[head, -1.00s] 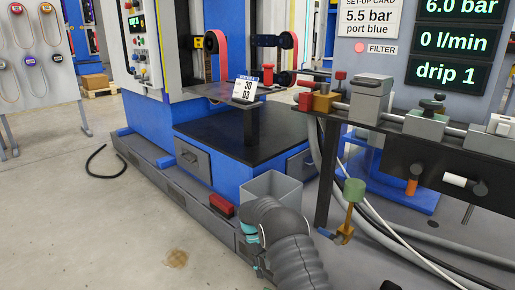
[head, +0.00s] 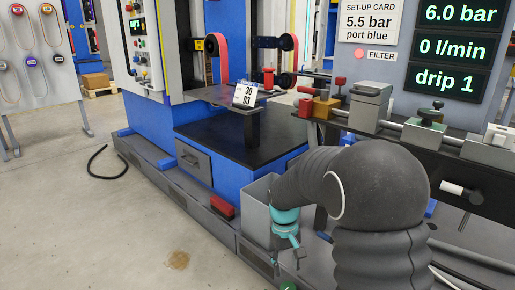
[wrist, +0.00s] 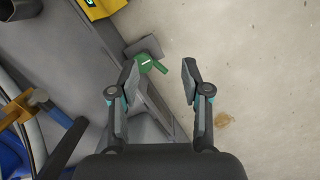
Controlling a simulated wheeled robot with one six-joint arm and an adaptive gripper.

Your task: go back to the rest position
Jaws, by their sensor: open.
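My gripper (head: 278,256) hangs below its teal wrist in the head view, in front of the grey open bin. In the wrist view my gripper (wrist: 160,82) has its two fingers spread apart, with nothing between them. Beyond the fingers are a grey ledge, the concrete floor and a small green item (wrist: 150,64). I cannot tell what the green item is. My grey arm is bent high in the right of the head view and hides part of the bench behind it.
The grey bin (head: 256,222) stands beside my wrist. A red block (head: 222,207) lies on the machine's base ledge. The fixture bench (head: 402,140) with clamps is behind my arm. A black hose (head: 95,165) lies on the floor. The floor at front left is clear, with a brown stain (head: 178,260).

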